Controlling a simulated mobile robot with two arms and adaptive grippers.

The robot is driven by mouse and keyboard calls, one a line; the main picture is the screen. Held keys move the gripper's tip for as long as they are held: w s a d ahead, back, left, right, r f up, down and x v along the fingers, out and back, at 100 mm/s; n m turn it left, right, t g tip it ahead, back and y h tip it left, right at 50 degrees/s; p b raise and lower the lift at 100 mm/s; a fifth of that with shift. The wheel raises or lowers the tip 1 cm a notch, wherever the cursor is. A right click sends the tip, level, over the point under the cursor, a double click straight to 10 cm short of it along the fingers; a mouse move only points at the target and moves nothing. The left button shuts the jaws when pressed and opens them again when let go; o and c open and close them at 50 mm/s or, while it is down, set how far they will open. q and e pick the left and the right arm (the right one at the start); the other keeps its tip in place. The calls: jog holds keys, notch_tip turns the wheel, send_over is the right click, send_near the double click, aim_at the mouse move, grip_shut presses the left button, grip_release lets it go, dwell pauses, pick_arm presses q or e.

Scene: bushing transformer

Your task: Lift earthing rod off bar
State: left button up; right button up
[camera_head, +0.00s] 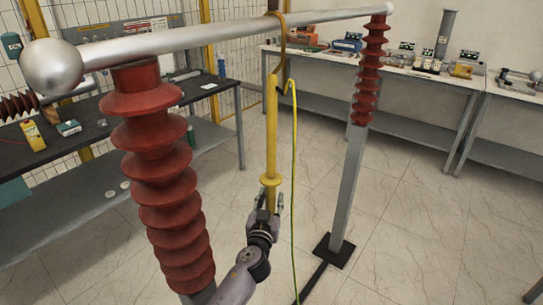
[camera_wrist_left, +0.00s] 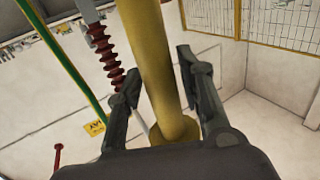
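The yellow earthing rod (camera_head: 271,130) hangs upright, its hook (camera_head: 281,30) looped over the long grey bar (camera_head: 220,35). A round collar (camera_head: 270,180) sits low on the rod. My left gripper (camera_head: 269,197) is at the rod's lower end, below the collar. In the left wrist view the rod (camera_wrist_left: 155,60) runs between the two fingers of the left gripper (camera_wrist_left: 160,78). The fingers stand apart on either side of it, and I see no clear grip. The collar (camera_wrist_left: 174,130) shows close to the palm. My right gripper is not in view.
A red ribbed insulator (camera_head: 165,190) stands close left of my left arm; another (camera_head: 370,75) carries the bar's far end on a grey post (camera_head: 345,190). A green-yellow cable (camera_head: 294,180) hangs just right of the rod. Benches stand left and behind.

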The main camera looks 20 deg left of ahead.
aim_at(269, 186)
pick_arm(q)
grip_shut()
jog(key=shift+r, duration=0.2)
dwell(0.4)
jog(key=shift+r, duration=0.55)
notch_tip(269, 186, up, 6)
jog(key=shift+f+p, duration=0.25)
jog(key=shift+p, duration=0.65)
jog(key=s+d+b, duration=0.2)
jog(key=s+b, duration=0.3)
jog(key=s, duration=1.2)
jog(key=r+p, duration=0.3)
jog(key=s+r+p, duration=0.1)
jog(key=r+p, duration=0.1)
jog(key=shift+d+r+p, duration=0.1)
jog(key=shift+r+p, duration=0.2)
jog(key=shift+r, duration=0.05)
